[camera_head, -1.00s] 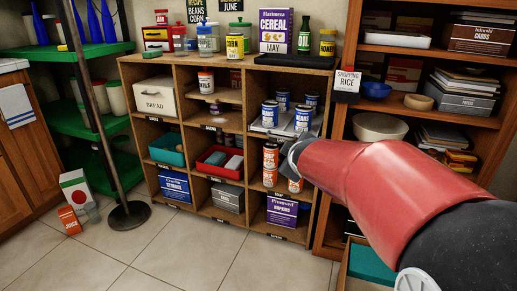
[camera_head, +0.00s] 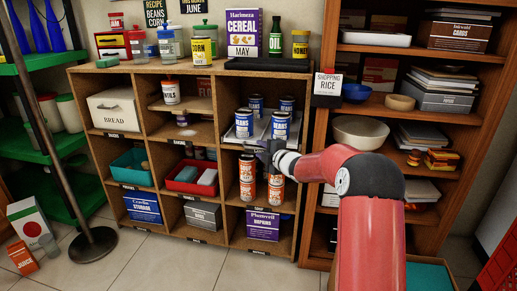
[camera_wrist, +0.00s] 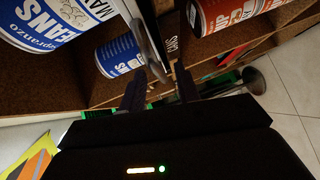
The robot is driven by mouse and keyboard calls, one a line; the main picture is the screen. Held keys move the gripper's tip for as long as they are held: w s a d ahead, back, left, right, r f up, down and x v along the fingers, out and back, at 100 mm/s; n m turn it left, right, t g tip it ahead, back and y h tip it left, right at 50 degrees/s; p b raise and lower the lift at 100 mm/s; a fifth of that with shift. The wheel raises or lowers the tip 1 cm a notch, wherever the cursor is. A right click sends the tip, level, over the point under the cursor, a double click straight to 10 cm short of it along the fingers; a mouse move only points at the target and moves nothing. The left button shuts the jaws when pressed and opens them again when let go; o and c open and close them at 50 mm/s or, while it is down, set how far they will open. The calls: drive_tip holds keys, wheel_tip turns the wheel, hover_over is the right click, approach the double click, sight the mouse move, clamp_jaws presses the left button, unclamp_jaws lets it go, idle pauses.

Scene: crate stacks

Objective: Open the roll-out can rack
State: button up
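The can rack (camera_head: 232,139) is a light grey tray in the right column of the wooden cubby unit, holding blue bean cans (camera_head: 281,126). In the wrist view, the rack's grey edge (camera_wrist: 151,48) crosses the top middle beside bean cans (camera_wrist: 117,57). My gripper (camera_head: 265,150) is at the rack's front, just below the front cans. In the wrist view, the two dark fingers (camera_wrist: 160,78) stand apart, near the grey edge and a dark shelf label. The gripper looks open; contact with the rack cannot be told.
Orange soup cans (camera_head: 247,168) stand directly below the rack, close to my gripper. A brown bookcase (camera_head: 312,165) stands at the right. A pole on a round base (camera_head: 93,244) stands at the left. The tiled floor (camera_head: 215,270) before the unit shows free room.

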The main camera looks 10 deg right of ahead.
drive_tip(key=shift+x, duration=1.2)
clamp_jaws()
